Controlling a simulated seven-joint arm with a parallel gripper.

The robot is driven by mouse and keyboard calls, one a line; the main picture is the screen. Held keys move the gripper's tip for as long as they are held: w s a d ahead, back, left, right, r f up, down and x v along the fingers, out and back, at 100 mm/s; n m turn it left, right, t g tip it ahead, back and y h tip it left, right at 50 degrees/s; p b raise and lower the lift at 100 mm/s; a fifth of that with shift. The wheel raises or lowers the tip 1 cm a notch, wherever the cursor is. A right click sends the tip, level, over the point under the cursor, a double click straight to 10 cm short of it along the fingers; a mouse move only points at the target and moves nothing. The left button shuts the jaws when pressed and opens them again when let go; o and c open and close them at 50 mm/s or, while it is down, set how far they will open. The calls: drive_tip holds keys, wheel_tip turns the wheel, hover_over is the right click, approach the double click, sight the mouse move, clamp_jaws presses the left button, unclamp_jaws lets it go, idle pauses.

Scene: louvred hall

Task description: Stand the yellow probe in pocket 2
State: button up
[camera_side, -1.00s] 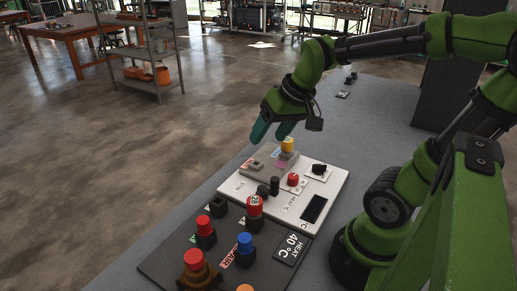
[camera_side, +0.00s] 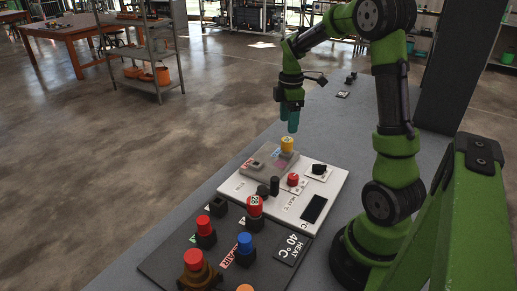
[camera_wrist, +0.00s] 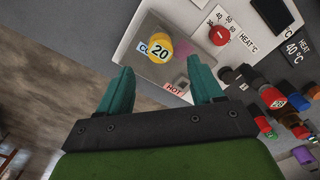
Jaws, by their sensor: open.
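The yellow probe (camera_side: 288,145) stands on a grey block (camera_side: 273,158) at the far end of the white panel. Its top reads "20" in the wrist view (camera_wrist: 158,48). My gripper (camera_side: 288,130) points down with teal fingers, just above the probe. In the wrist view my gripper (camera_wrist: 160,70) is open and empty, with the probe ahead of the gap between the fingers. The block bears "HOT" and partly hidden "CO" labels and a small dark feature. I cannot make out which place is pocket 2.
The white panel (camera_side: 325,178) carries a red knob (camera_side: 293,180), a black knob (camera_side: 319,169) and a dark display (camera_side: 314,208). In front, a dark board (camera_side: 160,262) holds red and blue-topped pieces in black holders. The grey bench (camera_side: 330,125) behind is mostly clear.

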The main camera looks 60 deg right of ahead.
sight(287, 139)
drive_tip(key=shift+f, duration=4.35)
clamp_jaws()
